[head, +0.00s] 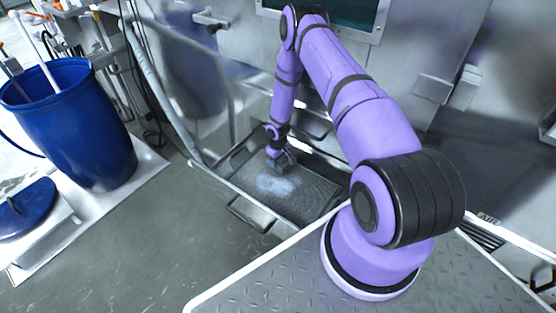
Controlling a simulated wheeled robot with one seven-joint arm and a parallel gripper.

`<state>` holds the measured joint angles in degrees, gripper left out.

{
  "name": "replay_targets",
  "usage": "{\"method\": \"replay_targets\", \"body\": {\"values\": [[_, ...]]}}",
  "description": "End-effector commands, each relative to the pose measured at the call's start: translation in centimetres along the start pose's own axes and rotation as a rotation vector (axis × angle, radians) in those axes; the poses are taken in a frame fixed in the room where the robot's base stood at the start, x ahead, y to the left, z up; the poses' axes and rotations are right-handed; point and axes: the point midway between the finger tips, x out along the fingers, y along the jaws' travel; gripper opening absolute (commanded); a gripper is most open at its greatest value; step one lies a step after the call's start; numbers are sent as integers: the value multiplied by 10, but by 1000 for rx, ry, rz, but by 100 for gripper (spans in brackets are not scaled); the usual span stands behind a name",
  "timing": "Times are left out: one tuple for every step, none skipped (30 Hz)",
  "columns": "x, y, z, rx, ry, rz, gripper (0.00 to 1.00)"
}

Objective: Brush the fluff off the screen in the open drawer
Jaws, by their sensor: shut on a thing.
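The open drawer (222,178) sticks out low from the metal machine. Inside it lies a dark mesh screen (312,196). A pale bluish-white patch of fluff (272,185) lies on the screen's left and middle part, and the right part looks barer. My gripper (280,158) points down inside the drawer, at the far edge of the fluff. It is shut on a small dark brush, of which little shows. I cannot tell whether the bristles touch the screen.
The drawer's front handle (250,214) faces the open floor (150,245). A blue barrel (75,125) with a pale rod and a blue lid (25,207) stand at the left. A hose (160,95) runs down beside the drawer. Machine panels rise behind it.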

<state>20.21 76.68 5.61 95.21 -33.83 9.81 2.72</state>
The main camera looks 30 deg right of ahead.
Motion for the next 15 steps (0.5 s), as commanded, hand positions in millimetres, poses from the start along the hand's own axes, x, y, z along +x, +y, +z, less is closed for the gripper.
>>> {"method": "replay_targets", "body": {"values": [[1,0,0,0,0,0,28],[2,0,0,0,0,0,28],[2,0,0,0,0,0,28],[3,0,0,0,0,0,28],[3,0,0,0,0,0,28],[4,0,0,0,0,0,28],[5,0,0,0,0,0,28],[5,0,0,0,0,0,28],[6,0,0,0,0,0,28],[6,0,0,0,0,0,28],[7,0,0,0,0,0,28],[7,0,0,0,0,0,28],[8,0,0,0,0,0,28],[8,0,0,0,0,0,28],[9,0,0,0,0,0,28]]}}
